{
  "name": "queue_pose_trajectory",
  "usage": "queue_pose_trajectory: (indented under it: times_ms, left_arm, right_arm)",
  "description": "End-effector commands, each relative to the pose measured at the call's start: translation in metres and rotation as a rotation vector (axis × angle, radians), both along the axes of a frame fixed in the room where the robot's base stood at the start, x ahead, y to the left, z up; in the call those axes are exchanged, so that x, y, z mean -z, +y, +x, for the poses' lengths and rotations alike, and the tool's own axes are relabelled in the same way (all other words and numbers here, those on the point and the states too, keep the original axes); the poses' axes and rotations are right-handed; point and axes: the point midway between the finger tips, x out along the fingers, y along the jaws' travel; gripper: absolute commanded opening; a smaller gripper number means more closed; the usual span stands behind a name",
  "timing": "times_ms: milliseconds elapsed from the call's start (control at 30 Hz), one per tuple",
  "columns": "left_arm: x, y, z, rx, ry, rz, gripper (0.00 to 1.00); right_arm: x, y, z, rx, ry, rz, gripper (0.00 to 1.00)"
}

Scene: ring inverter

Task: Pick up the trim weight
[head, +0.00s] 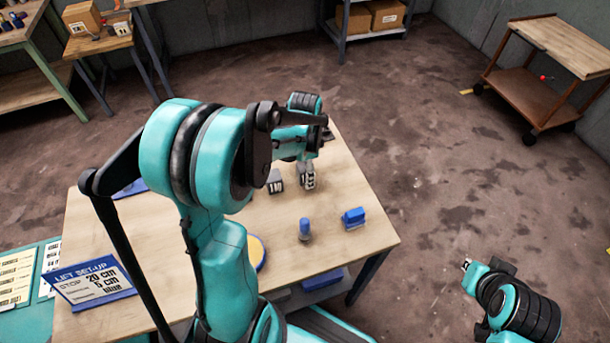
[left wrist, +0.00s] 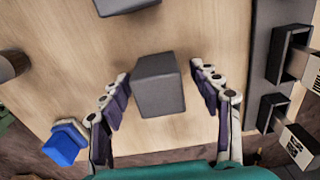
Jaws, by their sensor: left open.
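A grey block, seemingly the trim weight (left wrist: 160,88), stands on the wooden table between the fingers of my left gripper (left wrist: 160,72) in the left wrist view. The fingers are open on either side, with a gap at each. In the head view, my left gripper (head: 306,168) is over the far part of the table, and its arm hides part of this spot. A second grey block with a label (head: 275,182) stands to its left; it also shows at the top of the left wrist view (left wrist: 125,4). My right gripper (head: 467,264) is at the lower right, off the table.
Black holders (left wrist: 288,55) with labelled pieces line the far edge.

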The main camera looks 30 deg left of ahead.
Motion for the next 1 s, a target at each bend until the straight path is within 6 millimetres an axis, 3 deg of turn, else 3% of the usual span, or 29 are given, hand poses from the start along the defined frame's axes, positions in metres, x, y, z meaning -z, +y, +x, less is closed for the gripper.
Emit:
queue_pose_trajectory:
  times_ms: [200, 433, 467, 800, 1000]
  left_arm:
    - [0.001, 0.0, 0.0, 0.0, 0.0, 0.0, 0.63]
    - [0.001, 0.0, 0.0, 0.0, 0.0, 0.0, 0.02]
    - [0.001, 0.0, 0.0, 0.0, 0.0, 0.0, 0.0]
    - [-0.001, 0.0, 0.0, 0.0, 0.0, 0.0, 0.0]
    - [-0.012, 0.0, 0.0, -0.001, 0.0, 0.0, 0.0]
  right_arm:
    - [0.0, 0.0, 0.0, 0.0, 0.0, 0.0, 0.0]
    - [0.0, 0.0, 0.0, 0.0, 0.0, 0.0, 0.0]
    - [0.0, 0.0, 0.0, 0.0, 0.0, 0.0, 0.0]
    - [-0.001, 0.0, 0.0, 0.0, 0.0, 0.0, 0.0]
    - [-0.007, 0.0, 0.0, 0.0, 0.0, 0.0, 0.0]
